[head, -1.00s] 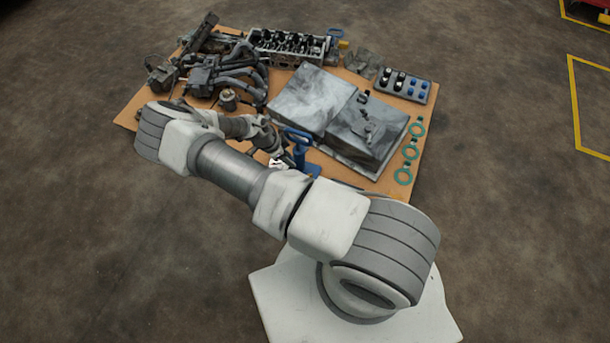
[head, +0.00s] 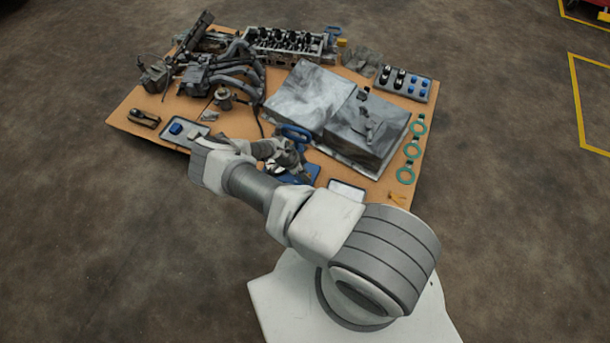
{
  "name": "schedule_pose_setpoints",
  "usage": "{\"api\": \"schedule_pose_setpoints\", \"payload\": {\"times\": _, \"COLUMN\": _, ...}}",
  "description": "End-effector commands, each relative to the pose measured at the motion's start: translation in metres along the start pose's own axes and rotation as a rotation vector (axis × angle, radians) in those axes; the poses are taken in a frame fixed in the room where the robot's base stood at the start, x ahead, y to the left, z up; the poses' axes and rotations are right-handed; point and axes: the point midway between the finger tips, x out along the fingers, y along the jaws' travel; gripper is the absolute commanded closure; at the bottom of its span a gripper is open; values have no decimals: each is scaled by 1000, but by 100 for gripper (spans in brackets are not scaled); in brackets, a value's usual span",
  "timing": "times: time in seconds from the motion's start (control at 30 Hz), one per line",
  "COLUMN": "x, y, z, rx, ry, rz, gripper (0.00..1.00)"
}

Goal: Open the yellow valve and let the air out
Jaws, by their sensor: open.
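My gripper (head: 292,168) is small in the head view, over the front middle of the board beside a blue handled device (head: 296,132). Its jaws are open, though the fingertips are hard to make out against the device. I cannot tell whether they touch it. I cannot tell which of these, if either, is the yellow valve.
The wooden board (head: 128,97) carries a dark hose assembly (head: 225,72), an engine head (head: 286,42) and two grey metal boxes (head: 308,92). Green rings (head: 411,151) line the right edge. A tray with a blue piece (head: 176,128) is at left, and a pale tray (head: 346,190) at front.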

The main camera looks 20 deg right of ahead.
Motion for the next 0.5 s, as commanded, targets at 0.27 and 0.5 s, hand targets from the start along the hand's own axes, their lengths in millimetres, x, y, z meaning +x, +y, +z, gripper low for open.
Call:
{"api": "schedule_pose_setpoints", "payload": {"times": 0.27, "x": 8, "y": 0, "z": 0, "rx": -1, "ry": 0, "rz": -1, "gripper": 56}}
{"api": "schedule_pose_setpoints", "payload": {"times": 0.5, "x": 8, "y": 0, "z": 0, "rx": -1, "ry": 0, "rz": -1, "gripper": 76}}
